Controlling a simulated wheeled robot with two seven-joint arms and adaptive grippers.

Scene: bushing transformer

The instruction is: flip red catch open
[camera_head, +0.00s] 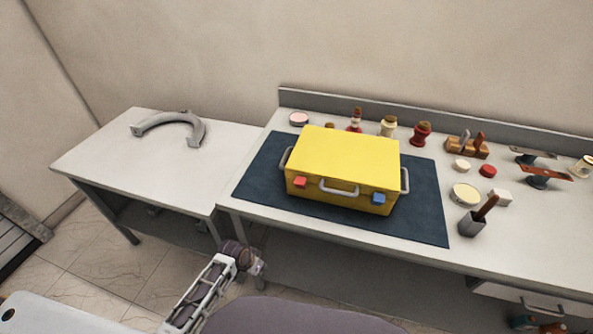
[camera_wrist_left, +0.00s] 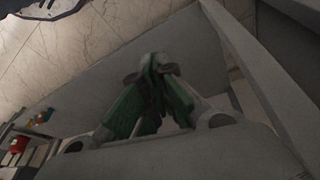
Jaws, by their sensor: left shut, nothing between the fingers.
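A yellow case (camera_head: 345,162) with a closed lid sits on the dark mat (camera_head: 262,172) on the workbench. The red catch (camera_head: 300,182) is on the left of its front face, and a blue catch (camera_head: 378,198) is on the right. A grey handle (camera_head: 339,188) lies between them. My left gripper (camera_head: 258,267) is below and in front of the bench edge, well away from the case. In the left wrist view its green-padded fingers (camera_wrist_left: 155,92) are shut and empty. The case and red catch cannot be made out in that view. My right gripper is not in view.
A lower side table (camera_head: 95,160) at the left holds a grey curved part (camera_head: 165,120). The bench's front edge (camera_head: 330,242) lies between my left gripper and the case.

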